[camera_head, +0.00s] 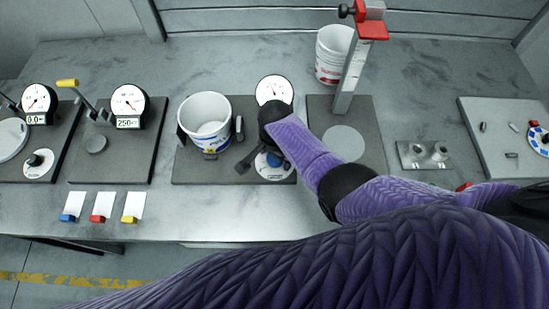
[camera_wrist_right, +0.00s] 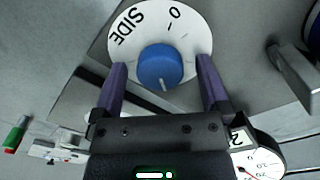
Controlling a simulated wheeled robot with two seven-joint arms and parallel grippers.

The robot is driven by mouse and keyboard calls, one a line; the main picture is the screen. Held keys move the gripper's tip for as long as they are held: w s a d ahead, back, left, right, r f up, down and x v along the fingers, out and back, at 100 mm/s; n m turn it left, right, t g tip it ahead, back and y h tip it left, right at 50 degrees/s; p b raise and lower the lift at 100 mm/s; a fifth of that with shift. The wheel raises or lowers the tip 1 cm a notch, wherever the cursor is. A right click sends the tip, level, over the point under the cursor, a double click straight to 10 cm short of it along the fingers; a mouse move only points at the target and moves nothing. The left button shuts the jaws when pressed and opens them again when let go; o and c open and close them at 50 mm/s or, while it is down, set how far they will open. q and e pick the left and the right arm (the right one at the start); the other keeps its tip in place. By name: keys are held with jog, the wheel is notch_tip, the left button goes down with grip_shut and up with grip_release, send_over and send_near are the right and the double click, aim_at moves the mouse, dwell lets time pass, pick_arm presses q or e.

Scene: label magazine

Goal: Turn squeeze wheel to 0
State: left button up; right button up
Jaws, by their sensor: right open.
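The squeeze wheel is a blue knob (camera_wrist_right: 160,66) on a round white dial (camera_wrist_right: 196,42) marked "SIDE" and "0". In the wrist view its white pointer line faces down toward my palm, away from the "0" at the top. My right gripper (camera_wrist_right: 160,78) is open, with one purple finger on each side of the knob and gaps to it. In the head view the right gripper (camera_head: 256,161) reaches down over the same dial (camera_head: 273,172) and hides part of it. My left gripper is not in view.
A white bucket (camera_head: 205,110) stands left of the dial on the same dark plate, with a round gauge (camera_head: 274,90) behind. A post with a red top (camera_head: 350,75) stands to the right. Several gauges and coloured tabs (camera_head: 100,218) lie left.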

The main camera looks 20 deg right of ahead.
jog(key=shift+f, duration=0.3)
jog(key=shift+c, duration=0.4)
jog(key=c, duration=1.2)
